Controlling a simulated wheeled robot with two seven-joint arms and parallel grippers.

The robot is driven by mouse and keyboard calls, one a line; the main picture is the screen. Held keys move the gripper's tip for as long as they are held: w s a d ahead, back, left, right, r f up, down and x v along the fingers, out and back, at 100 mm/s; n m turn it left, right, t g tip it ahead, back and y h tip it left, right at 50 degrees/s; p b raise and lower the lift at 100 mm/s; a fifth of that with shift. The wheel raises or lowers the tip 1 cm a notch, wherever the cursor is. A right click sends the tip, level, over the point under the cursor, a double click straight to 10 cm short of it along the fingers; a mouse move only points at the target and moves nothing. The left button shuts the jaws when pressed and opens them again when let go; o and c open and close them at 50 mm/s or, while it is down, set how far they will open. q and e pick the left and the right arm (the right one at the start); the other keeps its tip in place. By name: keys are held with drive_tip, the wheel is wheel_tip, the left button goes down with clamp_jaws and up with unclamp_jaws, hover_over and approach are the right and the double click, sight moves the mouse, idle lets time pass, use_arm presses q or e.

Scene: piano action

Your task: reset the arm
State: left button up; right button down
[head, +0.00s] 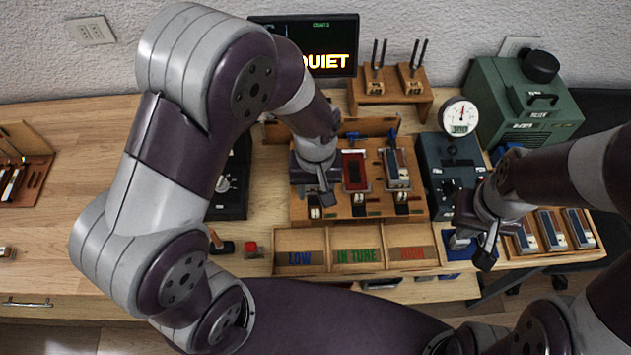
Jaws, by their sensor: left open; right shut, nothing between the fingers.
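My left arm comes in large from the left and arches over the bench. My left gripper (322,200) is open and points down over the left part of the wooden action rack (375,208), hiding what is below it. A dark red block (355,170) and a grey and brown block (397,168) stand in the rack to its right. My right gripper (484,255) is shut and empty. It hangs in front of the dark blue gauge device (440,160), left of a tray with several grey and brown blocks (550,232).
A sorting tray (357,257) marked LOW, IN TUNE and HIGH lies at the front edge. A green machine (515,105) stands at the back right. A round dial (459,115) and a lit QUIET sign (325,60) stand behind. The bench's left part (85,160) is mostly clear.

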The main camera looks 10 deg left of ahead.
use_arm(q)
drive_tip(key=shift+r, duration=1.35)
drive_tip(key=s+a+r+m+t, duration=0.1)
drive_tip(key=s+a+r+m, duration=0.2)
drive_tip(key=s+a, duration=0.2)
drive_tip(key=a, duration=0.3)
drive_tip(key=shift+a+r, duration=0.2)
drive_tip(key=shift+r, duration=0.15)
